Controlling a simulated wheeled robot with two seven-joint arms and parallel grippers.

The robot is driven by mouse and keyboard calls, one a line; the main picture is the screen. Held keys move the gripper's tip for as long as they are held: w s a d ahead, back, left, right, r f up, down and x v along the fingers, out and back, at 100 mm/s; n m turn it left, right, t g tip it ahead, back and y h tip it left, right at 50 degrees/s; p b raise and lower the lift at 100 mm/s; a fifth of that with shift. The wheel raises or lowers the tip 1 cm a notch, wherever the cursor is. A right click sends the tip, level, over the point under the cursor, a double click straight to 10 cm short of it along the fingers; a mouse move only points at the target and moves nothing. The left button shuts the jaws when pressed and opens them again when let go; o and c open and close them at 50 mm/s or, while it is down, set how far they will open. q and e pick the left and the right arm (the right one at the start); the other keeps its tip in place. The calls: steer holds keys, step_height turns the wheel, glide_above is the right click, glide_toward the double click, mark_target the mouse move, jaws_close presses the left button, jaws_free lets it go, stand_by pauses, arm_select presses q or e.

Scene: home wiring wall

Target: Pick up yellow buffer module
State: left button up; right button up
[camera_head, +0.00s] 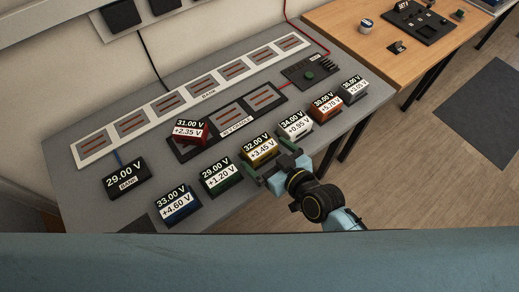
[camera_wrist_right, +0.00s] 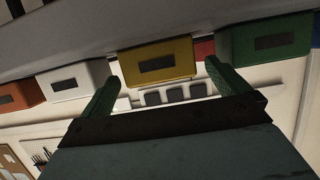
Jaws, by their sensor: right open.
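The yellow buffer module (camera_head: 258,147), labelled 32.00 V and +3.45, sits on the grey table in the front row of modules. My right gripper (camera_head: 269,163) is open at the near side of it, with its fingers pointing toward it. In the right wrist view the yellow module (camera_wrist_right: 158,60) lies ahead between the two spread green fingertips (camera_wrist_right: 161,72). A gap shows on each side, so the fingers are not closed on it. My left gripper is not in view.
The green module (camera_head: 219,175) and the white module (camera_head: 295,124) stand on either side of the yellow one. Blue (camera_head: 176,204), orange (camera_head: 327,106) and grey (camera_head: 353,89) modules share the row. A red module (camera_head: 188,132) sits on the dark console (camera_head: 219,133) behind.

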mark_target(256, 144)
steer(key=b+x, duration=0.1)
steer(key=x, duration=0.4)
steer(key=shift+r, duration=0.15)
steer(key=shift+w+a, duration=0.3)
steer(key=shift+w, duration=0.05)
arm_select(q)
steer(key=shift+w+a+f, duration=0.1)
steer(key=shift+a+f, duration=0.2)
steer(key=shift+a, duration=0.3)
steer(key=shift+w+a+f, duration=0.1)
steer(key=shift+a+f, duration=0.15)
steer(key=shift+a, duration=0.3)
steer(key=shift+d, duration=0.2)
arm_select(e)
steer(key=c, duration=1.1)
